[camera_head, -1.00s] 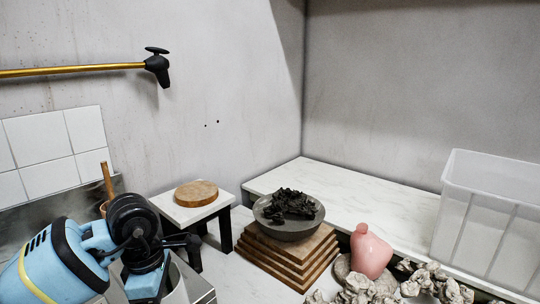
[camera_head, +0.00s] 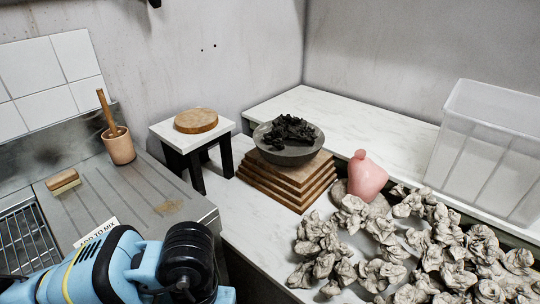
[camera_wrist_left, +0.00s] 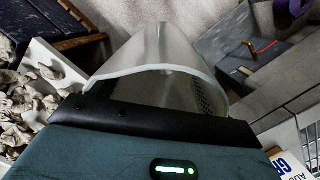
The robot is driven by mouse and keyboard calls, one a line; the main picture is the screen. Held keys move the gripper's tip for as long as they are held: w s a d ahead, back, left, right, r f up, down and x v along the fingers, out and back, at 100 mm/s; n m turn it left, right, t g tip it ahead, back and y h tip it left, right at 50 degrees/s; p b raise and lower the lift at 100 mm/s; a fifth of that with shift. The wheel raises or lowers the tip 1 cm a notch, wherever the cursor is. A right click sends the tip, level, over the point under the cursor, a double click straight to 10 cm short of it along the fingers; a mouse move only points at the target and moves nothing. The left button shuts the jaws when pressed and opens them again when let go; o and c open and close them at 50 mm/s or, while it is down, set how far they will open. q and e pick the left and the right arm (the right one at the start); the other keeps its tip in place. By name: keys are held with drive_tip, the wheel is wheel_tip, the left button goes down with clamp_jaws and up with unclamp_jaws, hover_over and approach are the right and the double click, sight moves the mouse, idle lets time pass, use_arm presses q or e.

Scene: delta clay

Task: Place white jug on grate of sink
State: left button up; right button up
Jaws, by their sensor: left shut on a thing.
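The jug (camera_wrist_left: 160,55) is in the left wrist view, pale grey-white, with its wide white-rimmed opening facing the camera. It lies directly in front of my left gripper (camera_wrist_left: 150,122), which is shut on it. The fingertips and the grip point are hidden. In the head view my left arm crosses the bottom left, and the gripper and jug are out of frame. The sink's metal grate (camera_head: 24,245) is at the left edge of the head view. Part of a grate also shows at the right edge of the left wrist view. My right gripper is not in view.
A ribbed steel drainboard (camera_head: 130,195) adjoins the grate, with a brush (camera_head: 62,182) and a tan pot (camera_head: 119,147) on it. To the right are a small stand (camera_head: 168,132), a dark bowl (camera_head: 287,155), a pink bottle (camera_head: 366,178), crumpled clay lumps (camera_head: 440,245) and a clear bin (camera_head: 490,145).

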use_arm(q)
drive_tip(key=shift+s+d+f+m, duration=0.1)
drive_tip(key=shift+s+d+m, duration=0.1)
drive_tip(key=shift+s+m, duration=0.35)
drive_tip(key=shift+a+f, duration=0.1)
drive_tip(key=shift+a, duration=0.15)
drive_tip(key=w+a+f+n, duration=0.1)
drive_tip(key=w+a+n, duration=0.1)
drive_tip(key=a, duration=0.8)
wheel_tip(320, 180, up, 14)
drive_tip(key=w+t+p, duration=0.1)
drive_tip(key=p, duration=0.6)
drive_tip(key=shift+w+r+t, duration=0.2)
drive_tip(key=shift+w+t, duration=0.2)
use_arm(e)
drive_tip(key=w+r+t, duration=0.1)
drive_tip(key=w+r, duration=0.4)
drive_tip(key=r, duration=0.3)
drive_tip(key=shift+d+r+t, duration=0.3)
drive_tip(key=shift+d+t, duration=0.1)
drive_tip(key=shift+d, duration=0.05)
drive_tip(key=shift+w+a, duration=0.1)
